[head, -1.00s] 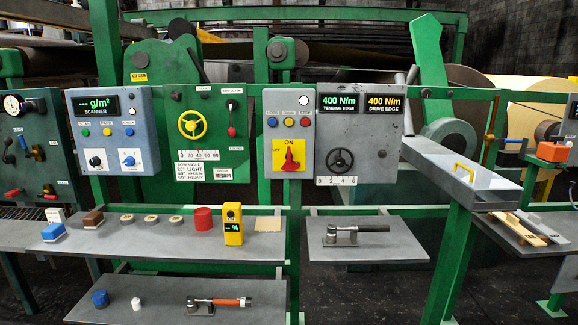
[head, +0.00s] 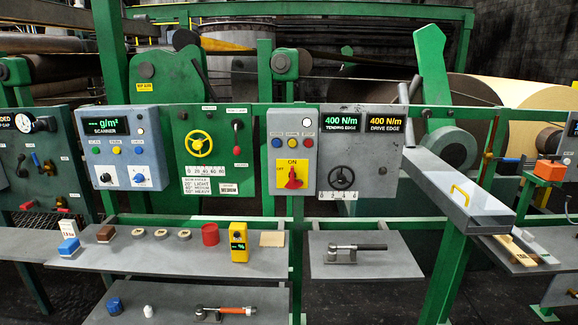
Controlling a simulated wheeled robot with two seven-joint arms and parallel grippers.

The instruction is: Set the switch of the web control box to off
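A light grey control box (head: 308,155) hangs on the green rail near the middle of the head view. It has a row of blue, yellow and red buttons above a yellow plate (head: 301,166). A red rotary switch (head: 292,180) is mounted on the plate. Its handle points up toward the "ON" label; smaller lettering shows at the plate's left side. I take this to be the web control box, though its name is not readable. Neither of my grippers is in view, and nothing covers the switch.
The scanner box (head: 150,140) and a green panel with a yellow handwheel (head: 199,142) are to the left. A grey tension panel (head: 385,165) adjoins on the right. Below, a grey shelf (head: 200,262) carries blocks, rolls and a yellow meter (head: 238,242). A tray with yellow handle (head: 480,205) juts out right.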

